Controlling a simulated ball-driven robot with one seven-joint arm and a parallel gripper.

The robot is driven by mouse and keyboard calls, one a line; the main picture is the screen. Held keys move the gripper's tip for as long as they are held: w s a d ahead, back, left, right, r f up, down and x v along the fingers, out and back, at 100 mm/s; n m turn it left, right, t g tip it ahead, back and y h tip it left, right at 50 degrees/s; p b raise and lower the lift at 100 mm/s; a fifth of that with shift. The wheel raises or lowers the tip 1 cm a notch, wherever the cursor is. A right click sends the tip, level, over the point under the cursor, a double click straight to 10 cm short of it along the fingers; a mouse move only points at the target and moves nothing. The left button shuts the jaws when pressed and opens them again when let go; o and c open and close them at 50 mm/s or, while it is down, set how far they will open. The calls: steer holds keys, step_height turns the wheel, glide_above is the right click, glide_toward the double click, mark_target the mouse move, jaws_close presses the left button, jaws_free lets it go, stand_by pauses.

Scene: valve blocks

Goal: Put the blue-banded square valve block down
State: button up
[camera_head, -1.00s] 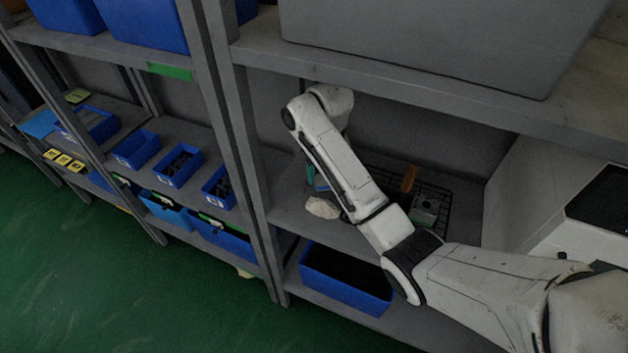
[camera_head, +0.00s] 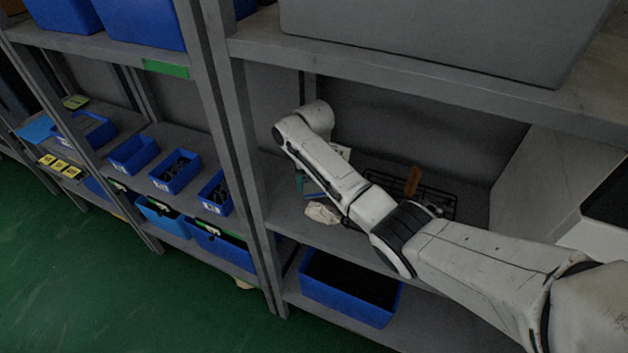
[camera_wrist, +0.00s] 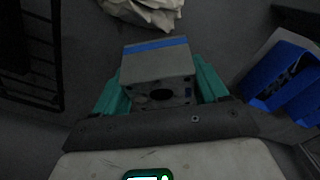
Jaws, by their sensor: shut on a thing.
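The blue-banded square valve block (camera_wrist: 157,67) is grey with a blue stripe along its far top edge and a dark round hole in the face toward the wrist. My gripper (camera_wrist: 158,80) is shut on it, one teal finger on each side. In the head view, a teal bit of my gripper (camera_head: 300,182) shows left of my forearm, over the middle shelf (camera_head: 283,207); the arm hides most of the block there. Whether the block touches the shelf cannot be told.
A crumpled pale cloth (camera_head: 322,212) lies near the shelf front, also ahead of the block in the wrist view (camera_wrist: 150,10). A black wire rack (camera_head: 447,199) with an orange-brown item (camera_head: 412,181) stands right. Blue bins (camera_head: 217,194) sit left beyond the upright post (camera_head: 241,150).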

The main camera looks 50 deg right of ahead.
steer(key=shift+f, duration=0.3)
steer(key=o, duration=1.5)
steer(key=shift+o, duration=0.2)
steer(key=shift+f+b, duration=0.1)
steer(key=shift+b, duration=0.35)
steer(key=r, duration=0.3)
steer(key=r+b, duration=0.1)
steer(key=r, duration=0.3)
steer(key=w+r, duration=0.1)
steer(key=r, duration=0.3)
steer(key=shift+d+b, duration=0.3)
